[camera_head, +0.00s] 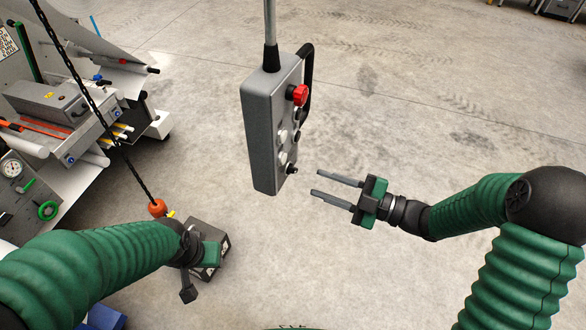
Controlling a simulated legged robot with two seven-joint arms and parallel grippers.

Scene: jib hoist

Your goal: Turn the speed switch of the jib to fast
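The grey jib control pendant (262,130) hangs upright from a rod in the middle of the view. Its face, turned to the right, carries a red button (298,95), pale round buttons (283,136) and a small black knob (291,169) near the bottom, probably the speed switch; its setting is too small to read. My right gripper (315,182) is open and empty, just right of the knob, fingers pointing at it and apart from it. My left gripper (200,268) is at the lower left, below the pendant; its fingers are mostly hidden.
A black chain (100,112) with an orange hook block (157,208) hangs at the left, above a dark box (214,236) beside my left gripper. A workstation with a gauge (12,168) and tools fills the left side. A black handle (308,75) edges the pendant. Floor on the right is clear.

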